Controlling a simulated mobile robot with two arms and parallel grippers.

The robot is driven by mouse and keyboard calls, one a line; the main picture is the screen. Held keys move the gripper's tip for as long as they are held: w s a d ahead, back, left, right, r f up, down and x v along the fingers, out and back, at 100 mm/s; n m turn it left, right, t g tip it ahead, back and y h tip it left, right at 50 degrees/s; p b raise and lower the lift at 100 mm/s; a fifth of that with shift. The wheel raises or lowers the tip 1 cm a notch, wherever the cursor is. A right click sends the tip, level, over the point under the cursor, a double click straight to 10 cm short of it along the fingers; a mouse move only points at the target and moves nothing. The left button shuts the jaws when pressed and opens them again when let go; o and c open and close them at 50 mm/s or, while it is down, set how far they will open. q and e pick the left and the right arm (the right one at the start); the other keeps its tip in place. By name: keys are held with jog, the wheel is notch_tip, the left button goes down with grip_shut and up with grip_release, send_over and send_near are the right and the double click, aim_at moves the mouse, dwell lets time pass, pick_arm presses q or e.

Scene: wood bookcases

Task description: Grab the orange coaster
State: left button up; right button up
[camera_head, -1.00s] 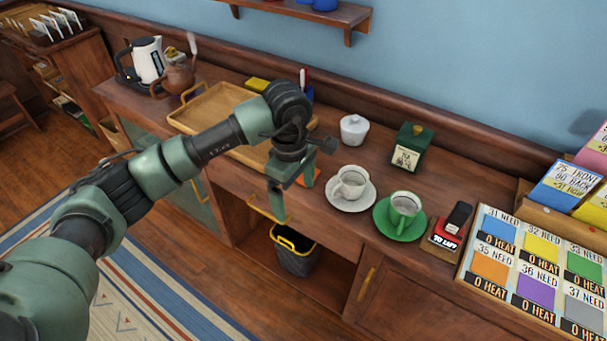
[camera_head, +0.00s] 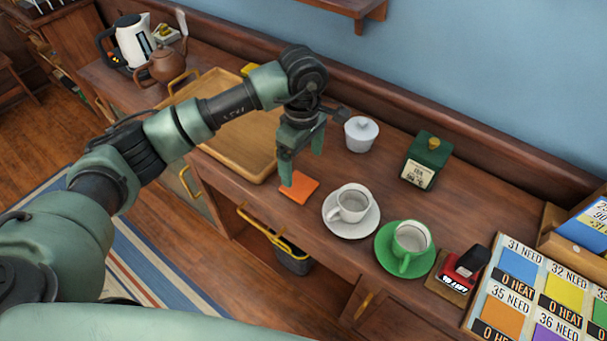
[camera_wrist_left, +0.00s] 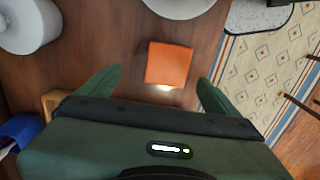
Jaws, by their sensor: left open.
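The orange coaster (camera_head: 300,187) is a flat square lying on the wooden counter between the wooden tray and the white saucer. My left gripper (camera_head: 302,170) is above it, pointing down, with its fingers apart and nothing between them. One finger overlaps the coaster's left part in the head view. In the left wrist view the coaster (camera_wrist_left: 168,65) lies between and beyond the two open fingertips (camera_wrist_left: 160,82), nearer the middle of the picture. My right gripper is not in view.
A wooden tray (camera_head: 209,136) stands left of the coaster. A white cup (camera_head: 352,204) on a white saucer (camera_head: 357,231) is close on its right, then a green cup (camera_head: 411,238).

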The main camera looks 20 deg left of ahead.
aim_at(299, 186)
pick_arm(q)
jog(key=shift+s+f, duration=0.3)
jog(key=shift+f, duration=0.15)
jog(key=shift+s+a+f+p, duration=0.1)
jog(key=shift+s+f+p, duration=0.4)
jog(key=shift+f+p, duration=0.15)
notch_tip(299, 186, down, 4)
jog(key=shift+w+a+r+p, duration=0.1)
jog(key=shift+w+a+p, duration=0.05)
jog(key=shift+p, duration=0.35)
jog(key=shift+f, duration=0.25)
jog(key=c, duration=1.5)
jog(key=shift+c, duration=0.2)
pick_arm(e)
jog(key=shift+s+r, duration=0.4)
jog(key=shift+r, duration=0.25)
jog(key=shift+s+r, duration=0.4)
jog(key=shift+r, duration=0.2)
pick_arm(q)
jog(key=shift+r, duration=0.1)
